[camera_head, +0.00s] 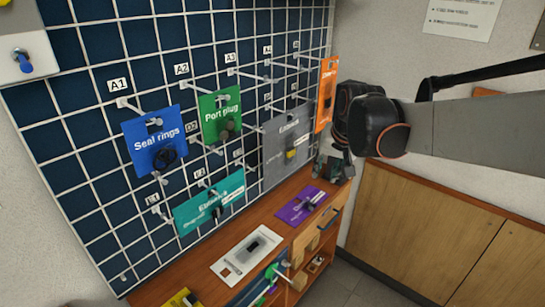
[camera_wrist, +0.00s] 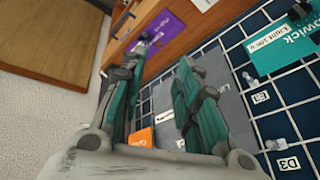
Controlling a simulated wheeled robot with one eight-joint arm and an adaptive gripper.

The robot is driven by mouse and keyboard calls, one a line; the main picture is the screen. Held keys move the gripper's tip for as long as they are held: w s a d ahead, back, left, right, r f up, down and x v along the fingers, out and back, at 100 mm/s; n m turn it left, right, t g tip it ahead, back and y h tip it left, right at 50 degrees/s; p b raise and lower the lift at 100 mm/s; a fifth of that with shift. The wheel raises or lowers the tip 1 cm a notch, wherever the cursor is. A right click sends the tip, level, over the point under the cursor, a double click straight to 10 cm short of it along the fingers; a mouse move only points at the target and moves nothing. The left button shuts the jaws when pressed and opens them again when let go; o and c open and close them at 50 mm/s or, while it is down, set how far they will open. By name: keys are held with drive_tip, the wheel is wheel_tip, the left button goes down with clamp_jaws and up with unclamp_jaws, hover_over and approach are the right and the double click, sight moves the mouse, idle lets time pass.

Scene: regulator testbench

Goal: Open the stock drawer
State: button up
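The stock drawer (camera_head: 327,226) appears as a light wood front with a small dark handle, under the right end of the red-brown bench top (camera_head: 285,205). It looks closed, though its edges are too small to be sure. My gripper (camera_head: 335,168) is above the right end of the bench, higher than the drawer and apart from its handle. In the wrist view, my gripper (camera_wrist: 160,62) has its two green-and-grey fingers spread, with nothing between them.
A grid panel (camera_head: 95,185) with hooks and hanging cards, including an orange card (camera_head: 327,92) close to my gripper, rises behind the bench. A purple card (camera_head: 300,206) and a white card (camera_head: 240,268) lie on top. Wooden cabinets (camera_head: 425,235) stand right; floor lies between.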

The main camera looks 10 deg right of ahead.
drive_tip(key=w+d+f+m+g, duration=0.1)
drive_tip(key=w+d+f+m, duration=0.1)
drive_tip(key=w+d+f, duration=0.45)
drive_tip(key=m+g+y+b, duration=0.1)
drive_tip(key=m+g+b, duration=0.1)
drive_tip(key=m+b, duration=0.15)
hover_over(332, 221)
drive_tip(key=s+d, duration=0.2)
drive_tip(key=s+d+f+x, duration=0.1)
drive_tip(key=s+x, duration=0.1)
drive_tip(key=x, duration=1)
drive_tip(key=s+d+x, duration=0.1)
drive_tip(key=s+x, duration=0.2)
drive_tip(key=x, duration=1)
drive_tip(key=b+x, duration=0.1)
drive_tip(key=x, duration=0.3)
drive_tip(key=b+x, duration=0.2)
drive_tip(key=x, duration=0.2)
drive_tip(key=b+x, duration=0.1)
drive_tip(key=x, duration=0.4)
drive_tip(key=shift+s+a, duration=0.2)
drive_tip(key=shift+a, duration=0.05)
clamp_jaws()
